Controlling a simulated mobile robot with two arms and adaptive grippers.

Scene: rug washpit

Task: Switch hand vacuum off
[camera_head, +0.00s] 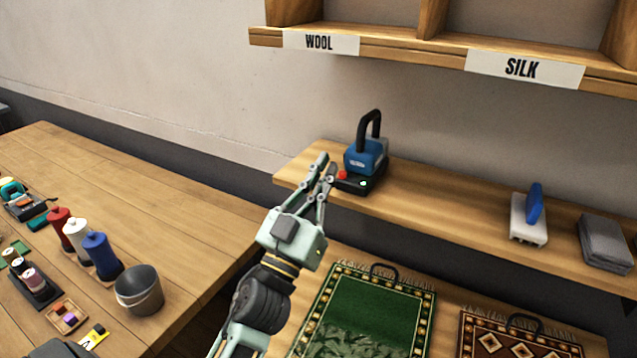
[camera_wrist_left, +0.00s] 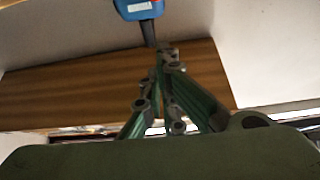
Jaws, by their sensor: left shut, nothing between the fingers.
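The hand vacuum (camera_head: 364,158) is blue with a tall black handle. It sits on a black base (camera_head: 359,182) at the left end of the wooden shelf. A red button (camera_head: 343,175) and a small pale green spot (camera_head: 362,184) show on the base. My left gripper (camera_head: 327,165) is shut and empty, its fingertips just left of the red button; I cannot tell whether they touch the base. In the left wrist view my left gripper (camera_wrist_left: 167,55) points toward the blue body (camera_wrist_left: 138,9), cut off at the top edge. My right gripper is not in view.
The shelf (camera_head: 440,190) also holds a white-and-blue brush (camera_head: 530,218) and a grey folded stack (camera_head: 606,243). Labelled cubbies hang above. A green rug (camera_head: 370,300) lies below. The left table has bottles and a grey bucket (camera_head: 139,291).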

